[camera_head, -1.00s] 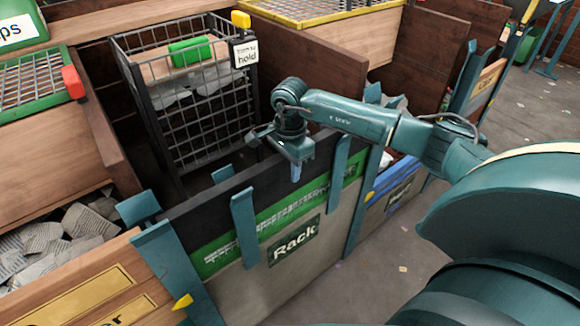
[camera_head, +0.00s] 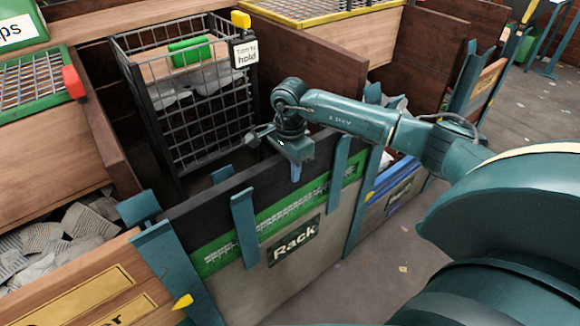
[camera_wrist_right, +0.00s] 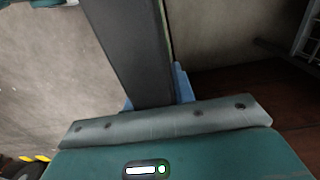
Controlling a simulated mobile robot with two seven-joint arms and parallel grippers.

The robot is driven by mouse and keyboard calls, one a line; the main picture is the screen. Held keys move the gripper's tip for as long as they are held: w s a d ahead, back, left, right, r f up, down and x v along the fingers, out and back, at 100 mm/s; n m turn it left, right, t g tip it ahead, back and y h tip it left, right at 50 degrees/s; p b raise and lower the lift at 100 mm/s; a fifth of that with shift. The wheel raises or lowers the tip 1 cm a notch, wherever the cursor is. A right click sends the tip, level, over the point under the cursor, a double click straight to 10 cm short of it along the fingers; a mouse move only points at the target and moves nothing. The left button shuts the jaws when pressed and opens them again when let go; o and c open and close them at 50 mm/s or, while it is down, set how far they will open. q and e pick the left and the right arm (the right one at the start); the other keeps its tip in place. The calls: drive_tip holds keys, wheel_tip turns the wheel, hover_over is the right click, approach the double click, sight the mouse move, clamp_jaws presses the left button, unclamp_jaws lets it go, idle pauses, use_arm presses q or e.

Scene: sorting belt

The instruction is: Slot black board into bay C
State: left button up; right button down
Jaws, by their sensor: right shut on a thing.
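The black board (camera_head: 228,191) stands on edge along the top of the front marked "Rack" (camera_head: 294,243), behind teal posts (camera_head: 244,228). Its lower part is hidden by the green and grey panel. My right gripper (camera_head: 296,172) points down at the board's top edge, toward its right end, and is shut on it. In the right wrist view the dark board (camera_wrist_right: 130,50) runs up from between the blue fingertips (camera_wrist_right: 182,85). No letter C is readable, so I cannot tell which bay is C. My left gripper is out of view.
A wire cage cart (camera_head: 205,110) with a tag reading "hold" stands behind the board. A blue-marked front (camera_head: 392,190) is to the right, and a bin of grey scraps (camera_head: 65,230) to the left. Grey floor (camera_head: 390,265) is open in front.

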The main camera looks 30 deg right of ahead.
drive_tip(key=shift+w+r, duration=0.1)
drive_tip(key=shift+r, duration=0.3)
wheel_tip(320, 180, up, 6)
drive_tip(key=p, duration=0.4)
drive_tip(key=shift+r+p, duration=0.1)
drive_tip(key=shift+p, duration=0.25)
use_arm(q)
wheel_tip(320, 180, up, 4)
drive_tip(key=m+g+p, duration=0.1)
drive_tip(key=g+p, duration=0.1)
drive_tip(key=p, duration=0.6)
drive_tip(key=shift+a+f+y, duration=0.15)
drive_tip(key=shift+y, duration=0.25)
use_arm(e)
wheel_tip(320, 180, up, 13)
drive_tip(key=shift+r, duration=0.1)
